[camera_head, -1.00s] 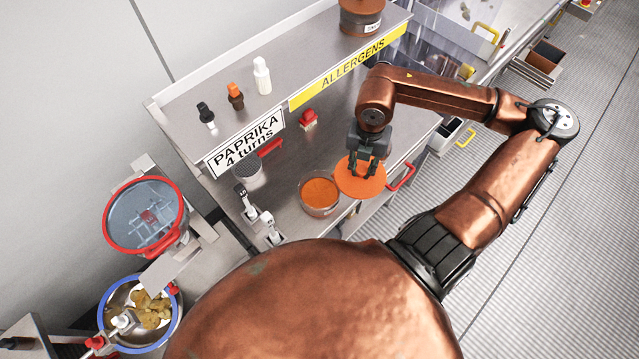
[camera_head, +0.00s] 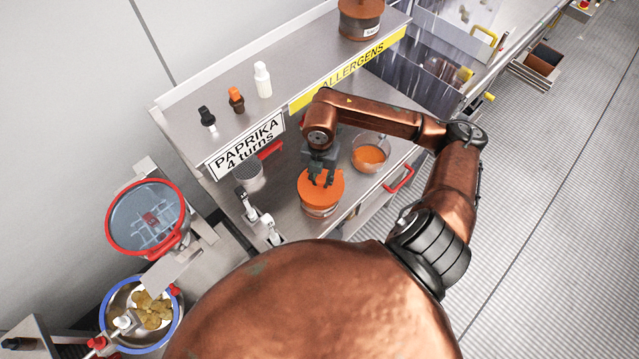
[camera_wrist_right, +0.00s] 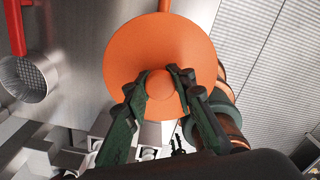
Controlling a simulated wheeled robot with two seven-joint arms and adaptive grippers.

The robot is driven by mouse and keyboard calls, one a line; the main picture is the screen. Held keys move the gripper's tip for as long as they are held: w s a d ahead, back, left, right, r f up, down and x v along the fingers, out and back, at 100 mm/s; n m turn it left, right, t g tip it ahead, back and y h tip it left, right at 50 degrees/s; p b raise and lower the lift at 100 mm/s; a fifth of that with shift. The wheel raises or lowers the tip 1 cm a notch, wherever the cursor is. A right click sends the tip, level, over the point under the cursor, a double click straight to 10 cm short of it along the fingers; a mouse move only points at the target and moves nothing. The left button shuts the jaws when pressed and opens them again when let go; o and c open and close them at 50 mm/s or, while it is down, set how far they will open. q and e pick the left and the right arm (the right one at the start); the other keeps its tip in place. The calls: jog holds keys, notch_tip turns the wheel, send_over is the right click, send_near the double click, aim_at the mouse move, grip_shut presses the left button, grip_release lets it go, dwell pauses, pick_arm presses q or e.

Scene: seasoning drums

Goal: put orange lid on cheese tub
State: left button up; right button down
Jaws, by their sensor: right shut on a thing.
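The orange lid (camera_head: 335,188) is a flat disc with a round knob; it also shows from above in the right wrist view (camera_wrist_right: 160,45). My right gripper (camera_head: 321,180) is shut on the knob, and its two fingers (camera_wrist_right: 160,88) pinch it from both sides in the wrist view. The cheese tub (camera_head: 318,211) stands on the steel counter directly below the lid in the head view. The lid covers its opening from this angle. I cannot tell whether the lid touches the rim. My left gripper is not in view.
A clear bowl of orange powder (camera_head: 371,155) stands right of the tub. A metal scoop (camera_head: 250,177) with a red handle and grey dispensers (camera_head: 262,222) are to the left. The PAPRIKA sign (camera_head: 245,146) and shelf stand behind. A red handle (camera_head: 399,179) is at the counter's right edge.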

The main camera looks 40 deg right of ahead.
aim_at(319, 186)
jog(key=shift+w+a+f+p, duration=0.15)
jog(key=shift+f+p, duration=0.3)
jog(key=shift+f, duration=1.4)
jog(key=shift+f, duration=0.15)
jog(key=c, duration=1.6)
grip_release()
notch_tip(319, 186, up, 12)
jog(key=shift+r+b, duration=0.2)
jog(key=shift+b, duration=0.5)
